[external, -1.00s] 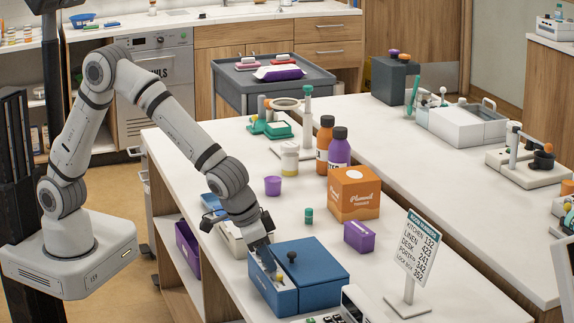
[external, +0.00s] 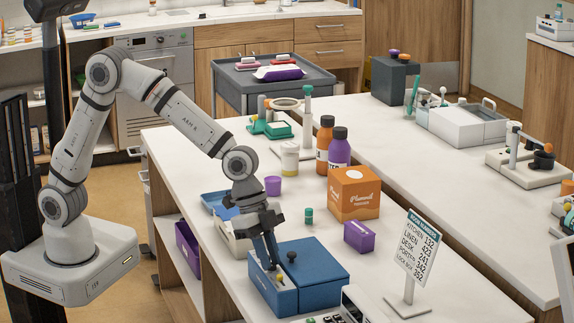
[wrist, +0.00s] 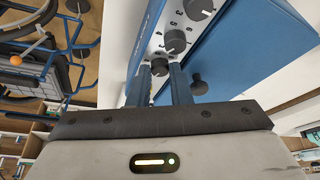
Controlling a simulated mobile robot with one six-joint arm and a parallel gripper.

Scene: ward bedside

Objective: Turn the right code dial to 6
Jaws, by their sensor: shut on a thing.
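The blue lock box (external: 322,262) stands on the white counter, with a black knob (external: 291,257) on its lid. In the wrist view a pale panel on the box carries a row of dark round code dials, with a middle dial (wrist: 175,42) and a farther dial (wrist: 199,8). My gripper (wrist: 161,76) is shut on the dial at the near end of the row (wrist: 159,67), one finger on each side. The printed numbers around the dials are small, and I cannot read this dial's setting. In the external view my gripper (external: 272,266) hides most of the panel.
A room-number sign (external: 410,250) stands right of the box. A purple box (external: 359,236), an orange box (external: 354,193) and bottles (external: 338,150) stand behind. A white case (external: 230,236) is close left of my wrist.

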